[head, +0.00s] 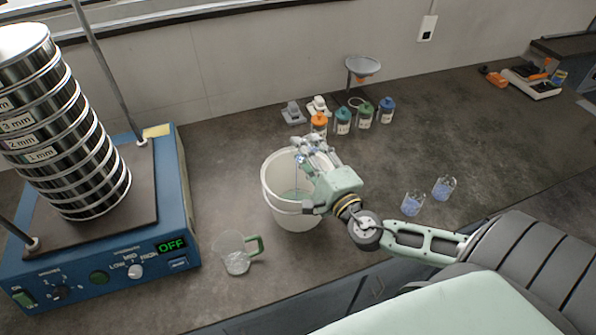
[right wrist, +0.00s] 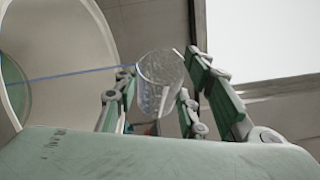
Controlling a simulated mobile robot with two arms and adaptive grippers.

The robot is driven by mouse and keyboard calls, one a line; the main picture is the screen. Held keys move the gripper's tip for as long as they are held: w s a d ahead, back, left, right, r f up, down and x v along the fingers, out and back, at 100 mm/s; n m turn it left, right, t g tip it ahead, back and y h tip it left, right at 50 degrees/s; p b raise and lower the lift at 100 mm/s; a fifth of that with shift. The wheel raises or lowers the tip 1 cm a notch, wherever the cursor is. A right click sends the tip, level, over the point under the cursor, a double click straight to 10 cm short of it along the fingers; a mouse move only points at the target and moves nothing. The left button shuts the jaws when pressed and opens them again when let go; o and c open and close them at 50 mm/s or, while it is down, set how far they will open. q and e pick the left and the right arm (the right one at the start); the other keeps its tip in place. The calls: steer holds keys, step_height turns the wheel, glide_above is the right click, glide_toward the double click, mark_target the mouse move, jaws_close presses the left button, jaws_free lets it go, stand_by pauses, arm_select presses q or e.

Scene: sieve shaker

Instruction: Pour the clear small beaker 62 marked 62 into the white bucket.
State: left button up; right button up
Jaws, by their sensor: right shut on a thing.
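The white bucket (head: 272,200) stands on the counter in the middle of the head view, with some greenish-blue liquid inside. My right gripper (head: 312,152) is above the bucket's rim, shut on a small clear beaker (right wrist: 158,78), which sits between the fingers in the right wrist view. The beaker is tipped, and a thin blue stream runs from it into the bucket, whose wall (right wrist: 75,45) fills the left of the right wrist view. In the head view, the fingers mostly hide the beaker, and its marking cannot be read. My left gripper is not in view.
A clear jug with a green handle (head: 236,256) stands left of the bucket. Two small beakers with bluish liquid, one nearer (head: 412,204) and one farther (head: 443,189), stand to the right. Several capped bottles (head: 343,122) stand behind. A sieve shaker (head: 110,260) occupies the left.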

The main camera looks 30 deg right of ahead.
steer(key=shift+a+r+n+t+b, duration=0.1)
steer(key=shift+n+t+b, duration=0.1)
steer(key=shift+n, duration=0.4)
steer(key=shift+a+r+n+t+b, duration=0.1)
steer(key=shift+n+t, duration=0.1)
steer(key=shift+n, duration=0.4)
stand_by(1.8)
